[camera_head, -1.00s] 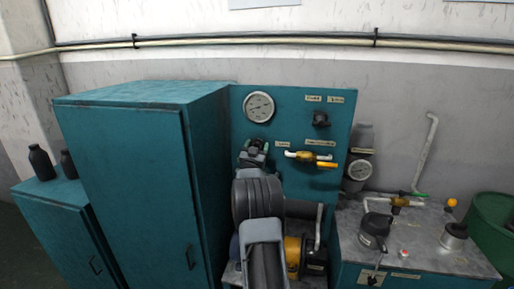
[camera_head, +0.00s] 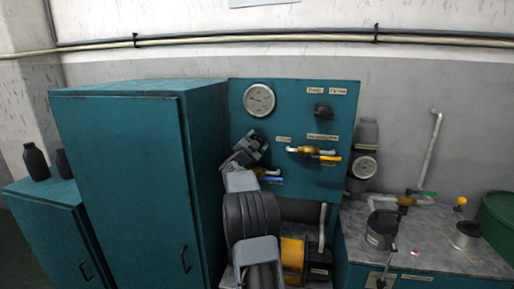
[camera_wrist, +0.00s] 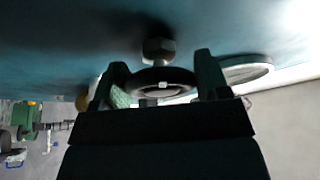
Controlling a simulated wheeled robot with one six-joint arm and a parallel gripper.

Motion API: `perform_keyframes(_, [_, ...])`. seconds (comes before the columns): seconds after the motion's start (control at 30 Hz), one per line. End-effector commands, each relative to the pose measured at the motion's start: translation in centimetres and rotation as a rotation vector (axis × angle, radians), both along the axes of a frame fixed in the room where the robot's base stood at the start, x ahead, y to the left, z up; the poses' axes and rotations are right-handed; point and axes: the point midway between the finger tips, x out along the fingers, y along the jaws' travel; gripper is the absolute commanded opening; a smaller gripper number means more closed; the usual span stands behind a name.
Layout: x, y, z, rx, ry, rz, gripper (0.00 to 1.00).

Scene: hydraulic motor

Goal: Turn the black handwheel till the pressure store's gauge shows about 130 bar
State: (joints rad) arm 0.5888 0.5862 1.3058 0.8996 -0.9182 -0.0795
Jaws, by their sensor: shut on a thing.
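The black handwheel (camera_wrist: 165,82) sits between the two fingers of my gripper (camera_wrist: 158,76) in the wrist view, with a hex nut on its stem behind it. My gripper is shut on its rim. In the head view my gripper (camera_head: 256,142) is tilted at the teal panel below the large white gauge (camera_head: 259,99), and it hides the handwheel. The grey cylinder (camera_head: 366,133), which looks like the pressure store, stands right of the panel with a small white gauge (camera_head: 364,166) on it. Both needles are too small to read surely.
A black knob (camera_head: 322,109) and a yellow-handled valve (camera_head: 329,157) are on the panel to the right. A blue-handled valve (camera_head: 272,180) is close beside my gripper. A tall teal cabinet (camera_head: 120,180) stands close on the left. A metal-topped bench (camera_head: 440,250) is at right.

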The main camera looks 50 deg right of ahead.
Motion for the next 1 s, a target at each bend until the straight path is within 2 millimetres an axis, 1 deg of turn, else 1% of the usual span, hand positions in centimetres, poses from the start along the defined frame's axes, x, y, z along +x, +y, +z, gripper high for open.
perform_keyframes(0.6, [0.2,0.1,0.46,0.31,-0.494,0.003,0.45])
perform_keyframes(1.0, [0.17,0.08,0.5,0.476,-0.759,0.001,0.45])
